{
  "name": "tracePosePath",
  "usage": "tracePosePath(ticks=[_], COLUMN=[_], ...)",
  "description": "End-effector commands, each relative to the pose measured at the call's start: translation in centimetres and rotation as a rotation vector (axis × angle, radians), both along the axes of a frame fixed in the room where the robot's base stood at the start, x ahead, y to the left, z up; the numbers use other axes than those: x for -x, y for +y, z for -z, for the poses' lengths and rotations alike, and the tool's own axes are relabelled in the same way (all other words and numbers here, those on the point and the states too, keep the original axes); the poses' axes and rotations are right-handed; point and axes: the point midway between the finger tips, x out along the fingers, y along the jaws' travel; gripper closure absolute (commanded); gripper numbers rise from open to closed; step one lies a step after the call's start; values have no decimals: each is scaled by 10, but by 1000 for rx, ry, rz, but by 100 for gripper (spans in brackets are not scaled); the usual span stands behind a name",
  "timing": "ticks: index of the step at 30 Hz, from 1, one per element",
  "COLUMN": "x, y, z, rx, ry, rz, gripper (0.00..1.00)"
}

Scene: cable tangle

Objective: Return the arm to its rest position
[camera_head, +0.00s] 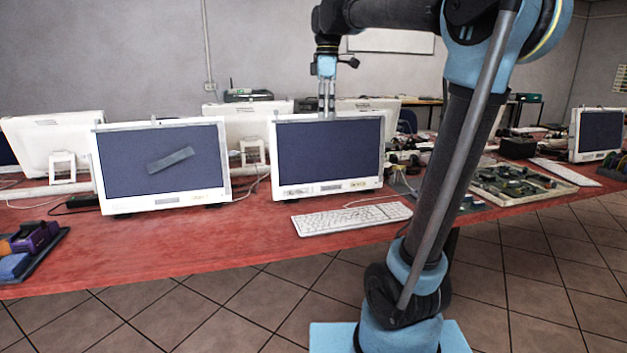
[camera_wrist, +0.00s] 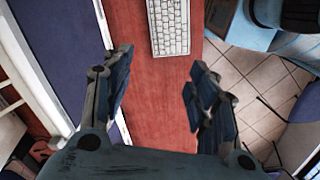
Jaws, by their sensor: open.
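My gripper (camera_head: 327,98) hangs pointing down at the top edge of the right-hand white monitor (camera_head: 330,157) in the head view. I cannot tell whether it touches the monitor or is in front of it. In the wrist view my gripper (camera_wrist: 158,92) has its two fingers spread apart, with nothing between them but the red table below. My arm rises from its blue base at the lower right and bends over at the top of the head view.
A white keyboard (camera_head: 351,219) lies on the red table (camera_head: 240,240); it also shows in the wrist view (camera_wrist: 168,26). A second monitor (camera_head: 160,166) stands left. A tray of circuit parts (camera_head: 515,183) lies right. Tiled floor is clear in front.

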Motion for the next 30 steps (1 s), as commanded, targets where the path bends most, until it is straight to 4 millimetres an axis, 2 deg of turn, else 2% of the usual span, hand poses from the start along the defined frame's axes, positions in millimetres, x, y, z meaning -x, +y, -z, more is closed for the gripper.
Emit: tracePosePath(ticks=[8,15,20,24,30], x=[53,104,140,171,210], y=[-53,-92,-113,-128,-143], z=[68,141,195,245,313], rx=[-15,-37,-56,-77,-108], ry=[-44,-83,-108,-128,-153], rz=[353,682,901,1090,1337], gripper=[47,47,47,47,47])
